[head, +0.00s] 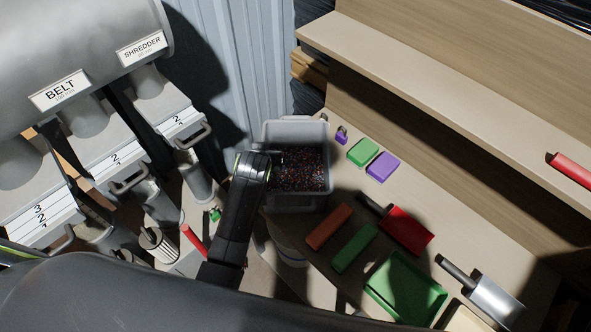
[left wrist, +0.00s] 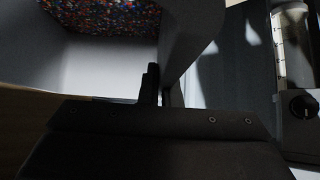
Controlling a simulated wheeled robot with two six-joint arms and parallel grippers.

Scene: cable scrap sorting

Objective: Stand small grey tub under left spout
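A grey tub (head: 297,203) holding many-coloured granules stands at the back left end of the bench. My left gripper (head: 276,157) is at its left wall. In the left wrist view, the fingers of my left gripper (left wrist: 159,88) look closed on the thin wall of the grey tub (left wrist: 95,68), with the granules on one side. Grey spouts hang from the machine at the left. One ends lowest near the left edge (head: 100,232), one is in the middle (head: 158,200), and one is nearest the tub (head: 196,178). My right gripper is out of view.
Green (head: 363,151) and purple (head: 383,166) blocks, a red scoop (head: 408,232), a green tray (head: 405,288) and a metal scoop (head: 495,299) lie right of the tub. A ribbed cylinder (head: 158,245) and red cylinder (head: 194,241) are below the spouts. A shelf (head: 430,80) overhangs the bench.

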